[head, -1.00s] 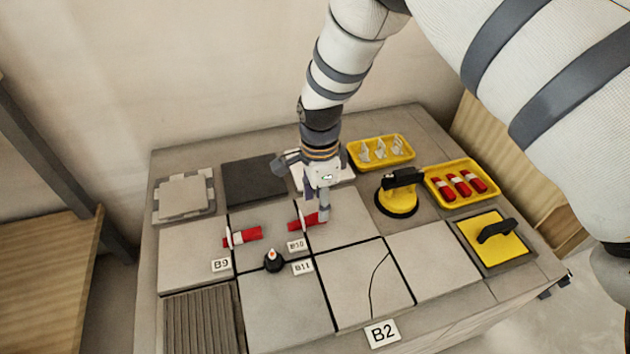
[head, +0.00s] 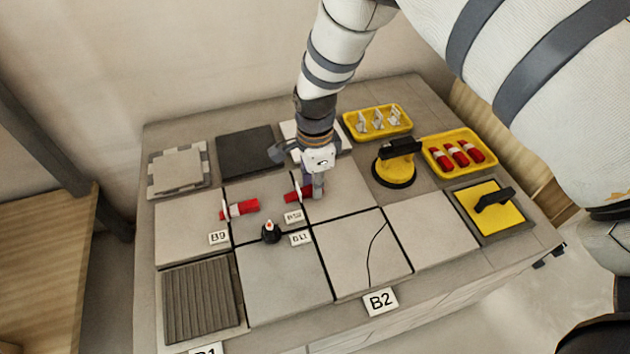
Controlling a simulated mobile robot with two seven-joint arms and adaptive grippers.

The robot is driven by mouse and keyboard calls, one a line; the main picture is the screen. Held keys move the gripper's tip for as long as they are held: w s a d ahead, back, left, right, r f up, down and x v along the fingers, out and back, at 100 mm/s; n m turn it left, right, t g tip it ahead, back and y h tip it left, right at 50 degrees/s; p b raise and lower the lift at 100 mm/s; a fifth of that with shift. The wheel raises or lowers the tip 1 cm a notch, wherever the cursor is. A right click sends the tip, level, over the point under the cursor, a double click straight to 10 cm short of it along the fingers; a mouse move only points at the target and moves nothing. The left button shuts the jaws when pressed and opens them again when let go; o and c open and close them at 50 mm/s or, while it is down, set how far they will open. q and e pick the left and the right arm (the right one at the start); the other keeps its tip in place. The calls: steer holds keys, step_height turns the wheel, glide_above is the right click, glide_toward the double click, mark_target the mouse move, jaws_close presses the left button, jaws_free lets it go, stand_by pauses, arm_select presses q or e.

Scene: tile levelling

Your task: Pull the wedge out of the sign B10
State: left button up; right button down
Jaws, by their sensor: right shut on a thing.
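The red wedge at B10 (head: 292,195) lies on the tiles near the seam, through a white upright clip. The small white sign B10 (head: 293,216) lies just in front of it. My right gripper (head: 313,189) comes down from above and is shut on the wedge's right end, which its fingers partly hide. The wedge still sits at the clip. My left gripper is not in view.
Another red wedge (head: 240,209) with a clip is at sign B9 (head: 218,238). A dark knob (head: 271,232) stands by sign B11 (head: 299,239). A yellow suction cup (head: 396,165), yellow trays and a yellow float (head: 486,213) are to the right.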

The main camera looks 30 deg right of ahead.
mark_target(339, 186)
arm_select(q)
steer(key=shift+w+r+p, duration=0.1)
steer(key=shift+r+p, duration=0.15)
steer(key=shift+p, duration=0.05)
arm_select(e)
steer(key=shift+s+d, duration=0.2)
steer(key=shift+d, duration=0.45)
arm_select(q)
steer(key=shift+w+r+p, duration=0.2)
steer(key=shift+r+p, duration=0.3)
steer(key=shift+p, duration=0.05)
arm_select(e)
steer(key=shift+s+d+r, duration=0.1)
steer(key=shift+s+d, duration=0.1)
steer(key=shift+d, duration=0.5)
steer(key=shift+s+d+f, duration=0.1)
steer(key=shift+s+d, duration=0.05)
steer(key=shift+d, duration=0.6)
steer(key=shift+s+d+r, duration=0.1)
steer(key=shift+s+d, duration=0.1)
steer(key=shift+d, duration=0.5)
